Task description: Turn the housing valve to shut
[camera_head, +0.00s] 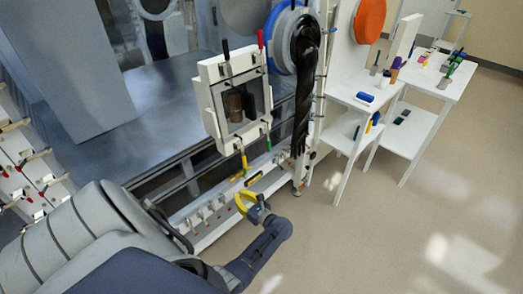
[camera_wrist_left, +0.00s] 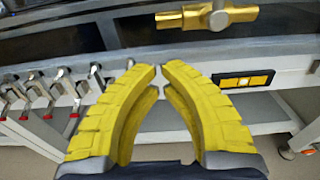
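A brass-coloured valve (camera_wrist_left: 206,17) lies horizontally on the dark front rail at the top of the left wrist view, with a grey round stem at its middle. In the head view a small yellow piece (camera_head: 237,176), likely the same valve, sits on the lower front of the glovebox. In the head view the left gripper (camera_head: 247,201) is in front of the lower rail. My right gripper is not in view.
A row of small levers (camera_wrist_left: 50,95) with red tips lines the rail at left. A black-and-yellow plate (camera_wrist_left: 243,79) is at right. A square port (camera_head: 238,100) and black glove (camera_head: 303,85) hang above. White tables (camera_head: 360,95) stand right; floor is clear.

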